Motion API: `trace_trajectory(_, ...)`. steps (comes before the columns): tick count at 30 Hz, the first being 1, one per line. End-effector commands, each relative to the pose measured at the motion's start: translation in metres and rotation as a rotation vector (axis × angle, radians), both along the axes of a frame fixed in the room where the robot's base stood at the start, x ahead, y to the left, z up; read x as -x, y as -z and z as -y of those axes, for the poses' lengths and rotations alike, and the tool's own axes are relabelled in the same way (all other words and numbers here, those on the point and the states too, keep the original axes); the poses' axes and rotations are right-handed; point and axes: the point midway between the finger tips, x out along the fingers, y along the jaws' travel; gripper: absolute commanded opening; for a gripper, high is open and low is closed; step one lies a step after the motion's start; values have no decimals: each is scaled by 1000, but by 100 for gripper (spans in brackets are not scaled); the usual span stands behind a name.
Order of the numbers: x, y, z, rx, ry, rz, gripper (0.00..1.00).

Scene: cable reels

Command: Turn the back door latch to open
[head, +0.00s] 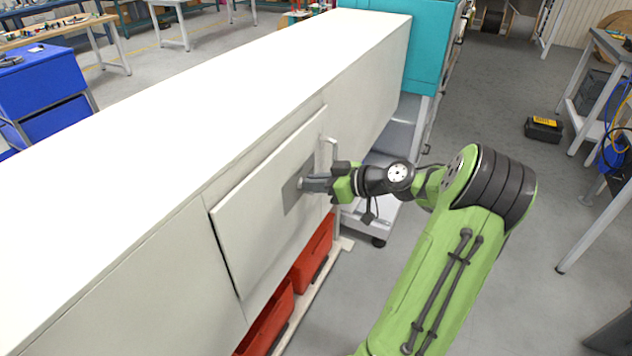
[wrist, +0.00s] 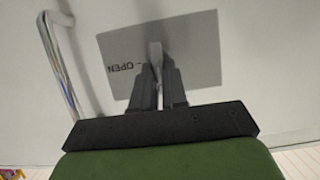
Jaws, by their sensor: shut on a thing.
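The back door (head: 265,195) is a pale panel on the side of a long white cabinet, and its left edge stands slightly proud of the cabinet face. A grey plate (wrist: 200,40) with the word OPEN is fixed to the door; it also shows in the head view (head: 292,196). The latch (wrist: 155,52) is a small light lever in front of the plate. My gripper (wrist: 158,80) is shut on the latch, with a dark finger on either side of it. In the head view my gripper (head: 308,184) reaches the plate from the right and hides most of the latch.
A bar handle (head: 329,152) stands on the door near its right edge; it also shows in the wrist view (wrist: 60,65). Red bins (head: 312,252) sit below the cabinet. A teal cabinet (head: 425,45) stands beyond. Grey floor on the right is mostly open, with a black case (head: 543,130).

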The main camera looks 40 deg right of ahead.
Motion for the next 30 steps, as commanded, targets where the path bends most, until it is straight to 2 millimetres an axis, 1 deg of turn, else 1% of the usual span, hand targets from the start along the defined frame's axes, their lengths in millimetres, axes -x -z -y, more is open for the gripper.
trace_trajectory(5, -1, -1, 0, -58, -2, -20, 0)
trace_trajectory(11, -2, -3, 2, -186, -5, -67, 0)
trace_trajectory(30, -6, 4, 11, -754, -7, -268, 0)
